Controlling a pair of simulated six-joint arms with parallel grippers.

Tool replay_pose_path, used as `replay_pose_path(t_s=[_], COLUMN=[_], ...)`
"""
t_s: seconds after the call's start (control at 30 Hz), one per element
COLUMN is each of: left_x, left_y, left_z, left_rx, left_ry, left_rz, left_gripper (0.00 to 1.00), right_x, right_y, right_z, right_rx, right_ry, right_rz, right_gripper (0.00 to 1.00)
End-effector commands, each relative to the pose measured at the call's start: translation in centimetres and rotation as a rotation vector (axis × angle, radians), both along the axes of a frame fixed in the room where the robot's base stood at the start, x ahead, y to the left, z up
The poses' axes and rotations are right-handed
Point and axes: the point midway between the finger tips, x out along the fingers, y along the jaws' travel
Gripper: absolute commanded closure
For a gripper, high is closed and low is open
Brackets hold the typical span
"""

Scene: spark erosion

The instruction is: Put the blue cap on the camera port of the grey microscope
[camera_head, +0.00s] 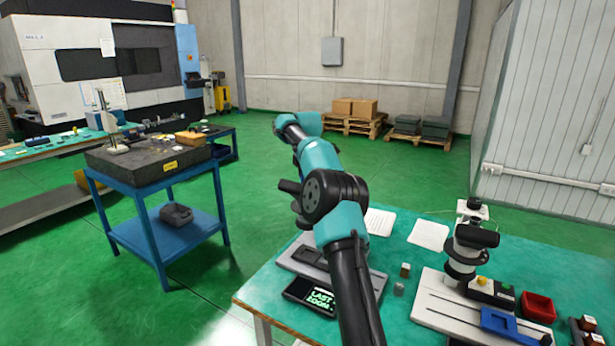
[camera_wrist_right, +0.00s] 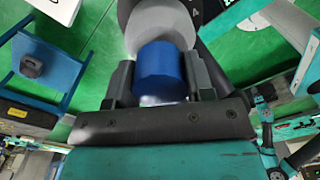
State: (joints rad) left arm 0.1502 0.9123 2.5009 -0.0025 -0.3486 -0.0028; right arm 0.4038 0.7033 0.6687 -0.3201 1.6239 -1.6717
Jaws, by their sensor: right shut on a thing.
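In the right wrist view the blue cap (camera_wrist_right: 158,68) sits between the two dark fingers of my right gripper (camera_wrist_right: 160,75), which is shut on it. A round grey part (camera_wrist_right: 126,12) lies just beyond the cap's far end. I cannot tell whether they touch or which part it is. In the head view a microscope (camera_head: 464,262) with a black and whitish body stands upright at the right of the teal table. A teal and black arm of mine crosses the middle of the head view; no gripper fingers or cap can be made out there. My left gripper is out of view.
The teal table (camera_head: 560,262) holds a red bin (camera_head: 538,307), a blue holder (camera_head: 500,322), a lit display (camera_head: 312,297) and white sheets (camera_head: 428,235). A grey base (camera_head: 298,259) is partly hidden behind the arm. A blue cart (camera_head: 160,243) stands apart at left.

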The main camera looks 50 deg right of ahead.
Motion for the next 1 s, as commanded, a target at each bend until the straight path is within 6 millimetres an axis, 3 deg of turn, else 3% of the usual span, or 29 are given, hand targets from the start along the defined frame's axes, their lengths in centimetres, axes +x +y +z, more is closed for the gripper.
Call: replay_pose_path(t_s=[0.17, 0.2, 0.5, 0.67, 0.87, 1.0], left_x=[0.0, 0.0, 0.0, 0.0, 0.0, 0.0], left_y=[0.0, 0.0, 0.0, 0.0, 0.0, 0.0], left_z=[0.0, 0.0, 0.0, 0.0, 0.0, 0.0], left_rx=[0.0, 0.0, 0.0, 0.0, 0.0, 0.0], left_ry=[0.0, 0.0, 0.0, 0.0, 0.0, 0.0], left_rz=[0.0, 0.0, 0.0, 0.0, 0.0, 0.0], left_gripper=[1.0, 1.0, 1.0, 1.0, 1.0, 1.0], right_x=[0.0, 0.0, 0.0, 0.0, 0.0, 0.0], right_y=[0.0, 0.0, 0.0, 0.01, 0.01, 0.01], right_z=[0.01, 0.0, 0.01, 0.0, 0.0, 0.0], right_rx=[0.0, 0.0, 0.0, 0.0, 0.0, 0.0], right_ry=[0.0, 0.0, 0.0, 0.0, 0.0, 0.0], right_rz=[0.0, 0.0, 0.0, 0.0, 0.0, 0.0], right_gripper=[0.74, 0.5, 0.22, 0.21, 0.02, 0.0])
